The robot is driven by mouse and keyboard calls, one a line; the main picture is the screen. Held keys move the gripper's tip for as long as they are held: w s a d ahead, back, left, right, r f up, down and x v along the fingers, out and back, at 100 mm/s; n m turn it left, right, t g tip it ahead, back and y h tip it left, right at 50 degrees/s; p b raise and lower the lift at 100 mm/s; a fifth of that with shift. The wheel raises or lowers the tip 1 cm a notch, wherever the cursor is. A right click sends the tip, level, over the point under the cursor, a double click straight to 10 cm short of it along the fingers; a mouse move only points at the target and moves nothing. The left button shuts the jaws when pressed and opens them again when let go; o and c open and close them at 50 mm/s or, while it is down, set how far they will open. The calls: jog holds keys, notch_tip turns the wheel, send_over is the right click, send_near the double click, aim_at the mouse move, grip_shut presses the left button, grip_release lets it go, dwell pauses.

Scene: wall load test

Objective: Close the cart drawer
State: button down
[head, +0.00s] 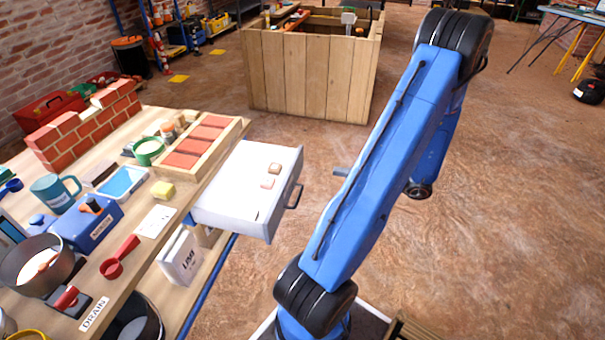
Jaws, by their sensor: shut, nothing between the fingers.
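The cart drawer (232,205) is white and stands pulled out from the right side of the wooden cart top. Its dark handle (295,197) is on the front panel (284,208), facing right. Two small blocks (270,176) lie in the drawer. My gripper (340,172) is mostly hidden behind my blue arm. Only a small grey-blue tip shows, pointing left. It is shut and empty, to the right of the handle with a gap between them in the picture.
The cart top (150,262) holds a brick wall model (85,128), a mug (54,192), a pot (38,264) and tools. A white box (180,257) stands below the drawer. A wooden crate (310,75) stands behind. The floor right of the drawer is clear.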

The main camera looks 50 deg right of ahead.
aim_at(296, 165)
jog(key=shift+m, duration=0.3)
jog(key=x, duration=1.3)
jog(key=shift+d, duration=0.15)
jog(key=shift+w, duration=0.15)
